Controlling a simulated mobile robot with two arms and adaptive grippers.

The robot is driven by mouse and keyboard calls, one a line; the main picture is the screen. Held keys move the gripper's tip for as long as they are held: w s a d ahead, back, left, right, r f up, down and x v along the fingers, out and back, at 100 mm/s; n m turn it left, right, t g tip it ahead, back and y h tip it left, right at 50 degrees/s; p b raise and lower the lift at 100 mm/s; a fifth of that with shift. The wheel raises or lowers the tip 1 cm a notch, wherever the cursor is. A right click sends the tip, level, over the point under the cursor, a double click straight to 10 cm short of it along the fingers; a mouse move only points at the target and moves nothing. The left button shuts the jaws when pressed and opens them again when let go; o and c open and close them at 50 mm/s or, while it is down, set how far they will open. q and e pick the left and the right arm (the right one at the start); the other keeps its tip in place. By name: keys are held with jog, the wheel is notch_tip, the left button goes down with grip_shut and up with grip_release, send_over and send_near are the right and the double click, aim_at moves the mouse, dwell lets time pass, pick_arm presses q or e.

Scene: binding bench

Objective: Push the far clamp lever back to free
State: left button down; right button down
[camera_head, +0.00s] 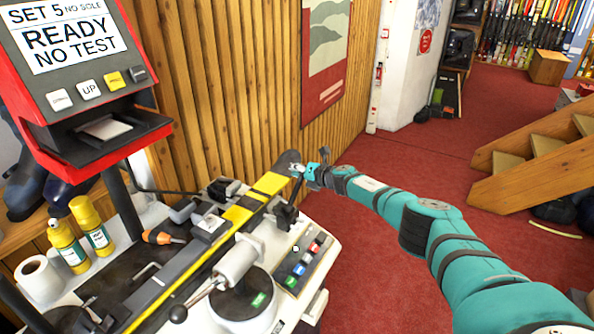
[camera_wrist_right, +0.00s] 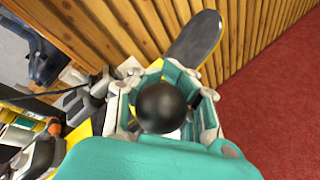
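The long bench machine holds a yellow and grey ski (camera_head: 243,210) with a dark tip. A dark clamp part (camera_head: 286,215) stands at its far right side; I cannot clearly make out the far lever there. My right gripper (camera_head: 299,170) is at the far end, close to the ski's tip. In the right wrist view, a black round ball (camera_wrist_right: 162,107) shows between the gripper's fingers. It may be the lever's knob, but I cannot tell whether the fingers touch it or how far they are closed. My left gripper is not in view.
A nearer lever with a black knob (camera_head: 178,313) sticks out at the front. A red display unit (camera_head: 85,75) stands at the left, near yellow bottles (camera_head: 80,235) and a paper roll (camera_head: 38,277). A slatted wooden wall (camera_head: 220,90) runs behind; red floor lies open at the right.

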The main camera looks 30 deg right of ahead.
jog(key=c, duration=0.9)
grip_release()
jog(key=shift+a, duration=0.15)
jog(key=shift+o, duration=0.2)
jog(key=v, duration=1.2)
